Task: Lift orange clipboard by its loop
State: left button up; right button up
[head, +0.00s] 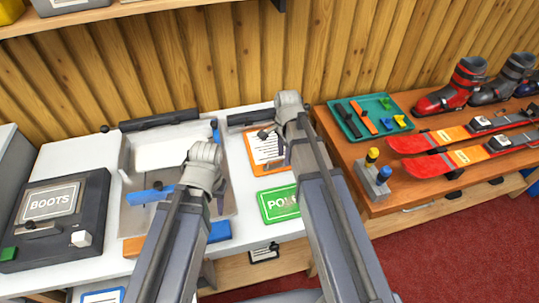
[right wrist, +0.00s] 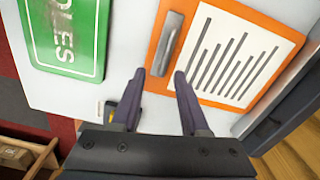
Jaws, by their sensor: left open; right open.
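The orange clipboard (head: 281,165) lies on the white bench top, beside the green sign, with a white chart sheet on it. In the right wrist view the clipboard (right wrist: 229,14) fills the upper right, and its grey loop (right wrist: 167,43) stands near its left edge. My right gripper (right wrist: 160,74) is open and empty, its fingertips just short of the loop, which appears between them. In the head view my right arm hides most of that gripper. My left gripper (head: 219,204) is open over the grey tray, largely hidden by its own wrist.
The green sign (head: 270,206) lies in front of the clipboard; it also shows in the right wrist view (right wrist: 88,60). A grey tray (head: 128,165) and a dark BOOTS box (head: 90,213) are left. A wooden bench on the right holds a teal tray (head: 345,125) and red skis (head: 420,170).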

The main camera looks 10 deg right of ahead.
jog(key=shift+f, duration=0.65)
jog(key=shift+r, duration=0.1)
grip_shut()
dwell(0.9)
